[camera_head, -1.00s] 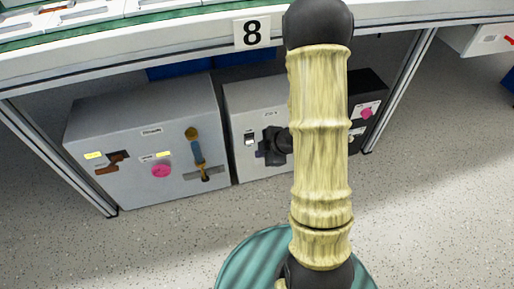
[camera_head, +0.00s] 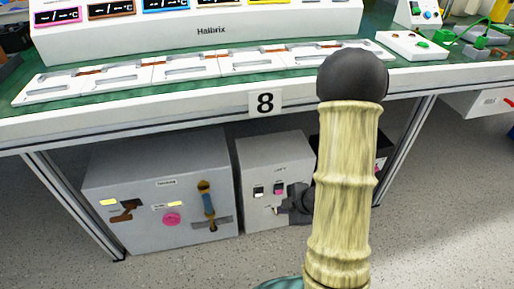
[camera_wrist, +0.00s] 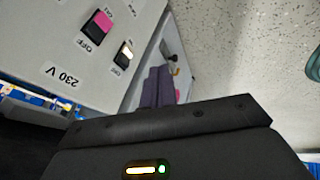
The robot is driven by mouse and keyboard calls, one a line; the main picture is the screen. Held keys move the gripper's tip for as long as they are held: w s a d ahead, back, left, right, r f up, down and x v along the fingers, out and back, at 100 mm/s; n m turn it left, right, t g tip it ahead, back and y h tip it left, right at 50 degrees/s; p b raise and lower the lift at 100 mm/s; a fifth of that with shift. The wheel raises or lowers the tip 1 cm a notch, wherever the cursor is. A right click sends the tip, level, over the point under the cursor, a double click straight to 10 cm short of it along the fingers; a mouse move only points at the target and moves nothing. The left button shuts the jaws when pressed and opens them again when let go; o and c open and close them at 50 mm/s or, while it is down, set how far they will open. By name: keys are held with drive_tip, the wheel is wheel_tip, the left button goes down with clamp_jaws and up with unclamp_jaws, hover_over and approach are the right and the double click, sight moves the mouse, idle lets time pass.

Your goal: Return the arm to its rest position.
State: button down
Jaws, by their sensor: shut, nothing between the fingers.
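My arm (camera_head: 342,190) rises in front of the head camera, with a wood-like covering and a dark joint on top. My gripper (camera_head: 285,209) shows partly behind it, in front of the middle grey box (camera_head: 257,165); the arm hides its far side. In the wrist view the fingers (camera_wrist: 159,87) are together and empty, beside a pale panel (camera_wrist: 85,35) with a pink switch (camera_wrist: 97,25) marked OFF and a smaller switch (camera_wrist: 124,54). I cannot tell whether the fingers touch the box.
A workbench (camera_head: 190,122) marked 8 spans above the boxes, with a metal leg on each side. A larger grey box (camera_head: 150,235) with a lever (camera_head: 207,203) and a pink knob (camera_head: 172,218) stands left. Open floor (camera_head: 450,200) lies right.

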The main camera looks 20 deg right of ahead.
wheel_tip(320, 180, up, 21)
drive_tip(key=a+m+g+h+p, duration=0.1)
drive_tip(key=m+h+p, duration=0.4)
drive_tip(key=m+p, duration=0.65)
drive_tip(key=s+a+r+m+g+p, duration=0.2)
drive_tip(key=s+a+r+m+p, duration=0.35)
drive_tip(key=r, duration=0.35)
drive_tip(key=w+p+v, duration=0.2)
drive_tip(key=p+v, duration=0.9)
drive_tip(key=p, duration=0.1)
drive_tip(key=w+d+r+p+v, duration=0.1)
drive_tip(key=w+p+v, duration=0.2)
drive_tip(key=p+v, duration=0.9)
drive_tip(key=w+d+r+p+v, duration=0.1)
drive_tip(key=w+p+v, duration=0.2)
drive_tip(key=p+v, duration=0.9)
drive_tip(key=shift+s+r+n+y+p, duration=0.25)
drive_tip(key=shift+n+y+p, duration=0.15)
drive_tip(key=shift+p, duration=0.1)
drive_tip(key=shift+w, duration=0.25)
